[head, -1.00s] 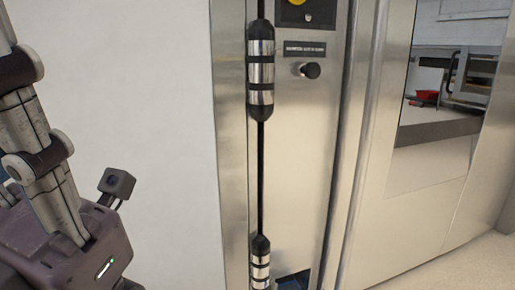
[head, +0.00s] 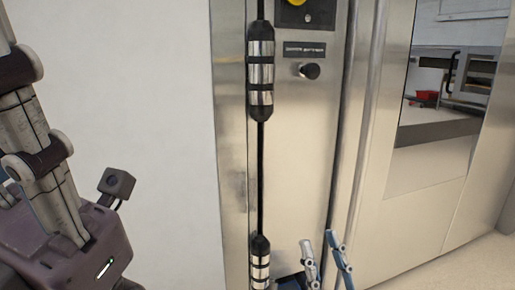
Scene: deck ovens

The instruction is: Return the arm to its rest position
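My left arm (head: 35,150) hangs at the left side of the view, in front of the white wall. Its gripper fingers are not in the frame.
The steel oven front (head: 300,170) fills the middle. It carries a black knob (head: 310,71), a yellow button (head: 295,2) and a vertical black rod with chrome-banded grips (head: 261,75). A glass pane (head: 440,90) is at right, a white wall (head: 150,110) at left, and pale floor (head: 480,265) at lower right.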

